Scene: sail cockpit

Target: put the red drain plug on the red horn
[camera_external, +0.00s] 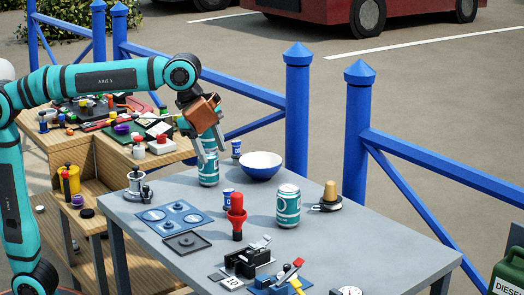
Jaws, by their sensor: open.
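A red upright object (237,216) stands near the middle of the grey table. It has a rounded top, a wider middle and a narrow lower part. It looks like the red horn, but I cannot tell whether its top is a separate piece. I cannot make out the red drain plug with certainty. My gripper (210,150) is open, pointing down at the far left part of the table. Its fingers are over the top of a teal can (208,172), and I cannot tell whether they touch it. My gripper is behind and left of the red object.
A blue-and-white bowl (260,164), a second teal can (288,206) and a blue cup (227,199) stand near the red object. A blue panel (172,217) lies left; a black device (247,260) stands in front. The table's right front is mostly clear.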

